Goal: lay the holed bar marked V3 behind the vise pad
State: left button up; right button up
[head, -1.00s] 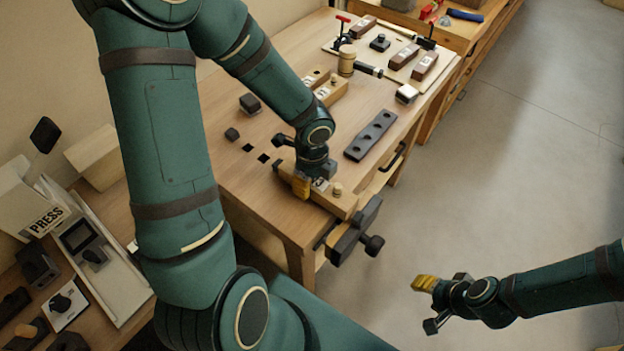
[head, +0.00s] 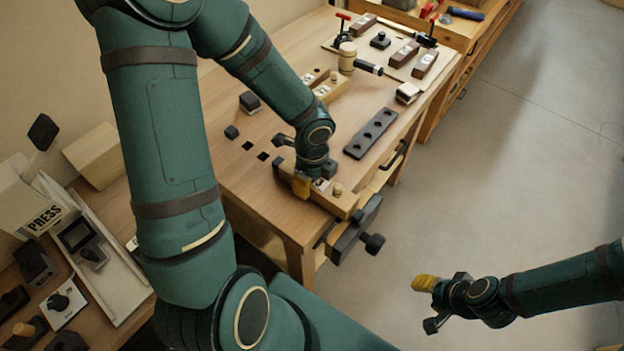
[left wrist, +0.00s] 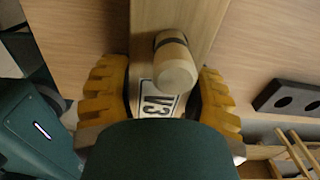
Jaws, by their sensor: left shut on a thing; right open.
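The V3 bar (left wrist: 146,40) is a pale wooden block with a round wooden peg (left wrist: 175,62) standing on it and a white V3 label (left wrist: 157,100). In the head view the bar (head: 344,204) lies near the bench's front corner. My left gripper (head: 308,184) points down over it, with yellow fingers on either side, shut on it. Whether the bar touches the bench is unclear. The dark vise (head: 354,232) is on the bench's front edge, close by; its pad is not clearly distinguishable. My right gripper (head: 428,304) is open and empty over the floor.
A dark strip with holes (head: 371,134) lies right of the left gripper. Behind are two labelled wooden blocks (head: 328,88), a mallet (head: 347,58) and a board (head: 393,68) with blocks and clamps. Small dark blocks (head: 250,101) lie left. A PRESS station (head: 45,220) stands at far left.

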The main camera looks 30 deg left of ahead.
pick_arm(q)
jog(key=o, duration=1.6)
notch_tip(320, 180, up, 2)
jog(key=shift+r+p, duration=0.25)
jog(key=shift+p, duration=0.95)
jog(key=shift+r+p, duration=2.15)
jog(key=shift+r, duration=0.1)
pick_arm(e)
notch_tip(320, 180, up, 7)
jog(key=w, duration=0.1)
jog(key=shift+w+d+f+t, duration=0.15)
jog(key=shift+f+t, duration=0.05)
jog(key=shift+t, duration=0.1)
